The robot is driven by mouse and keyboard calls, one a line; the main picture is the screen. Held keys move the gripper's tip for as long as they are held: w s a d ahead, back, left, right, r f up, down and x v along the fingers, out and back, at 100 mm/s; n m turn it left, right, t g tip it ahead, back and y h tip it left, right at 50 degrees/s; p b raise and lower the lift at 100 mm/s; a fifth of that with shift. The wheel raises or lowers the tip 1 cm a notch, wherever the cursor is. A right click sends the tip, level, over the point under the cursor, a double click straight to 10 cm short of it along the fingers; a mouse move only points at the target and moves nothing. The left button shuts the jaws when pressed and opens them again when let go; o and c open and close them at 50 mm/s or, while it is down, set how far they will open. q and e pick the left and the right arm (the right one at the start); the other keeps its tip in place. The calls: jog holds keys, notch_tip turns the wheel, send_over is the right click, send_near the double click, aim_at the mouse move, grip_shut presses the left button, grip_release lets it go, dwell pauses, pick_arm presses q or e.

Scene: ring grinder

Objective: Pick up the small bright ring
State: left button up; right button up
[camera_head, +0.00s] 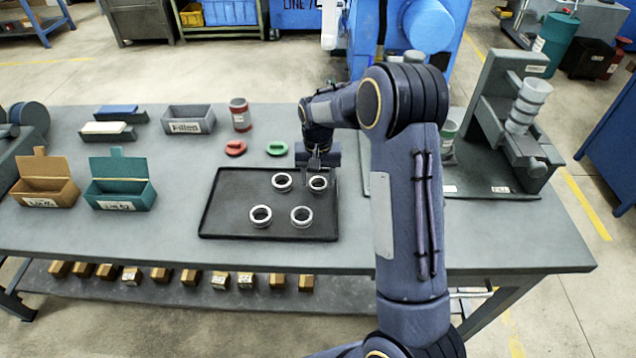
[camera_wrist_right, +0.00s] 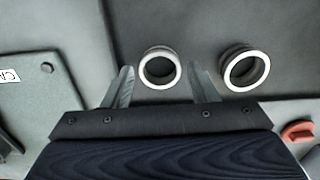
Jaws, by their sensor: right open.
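Several metal rings lie flat on a black tray (camera_head: 222,222). A small bright ring (camera_head: 318,178) lies at the tray's back right; it also shows in the right wrist view (camera_wrist_right: 160,86). My right gripper (camera_head: 318,166) is open and points down above this ring. In the right wrist view its two fingers (camera_wrist_right: 162,84) appear on either side of the ring, with nothing held. A ring (camera_head: 282,189) lies to its left, seen in the right wrist view as well (camera_wrist_right: 245,85). Two slightly larger-looking rings, (camera_head: 260,223) and (camera_head: 301,223), lie in front. My left gripper is not in view.
A red piece (camera_head: 235,148) and a green piece (camera_head: 277,148) lie behind the tray. A grey fixture (camera_head: 500,110) stands to the right. Tan and teal boxes stand left.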

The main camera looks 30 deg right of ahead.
jog(key=shift+f, duration=0.55)
jog(key=c, duration=0.7)
jog(key=shift+c, duration=0.3)
jog(key=shift+r, duration=0.2)
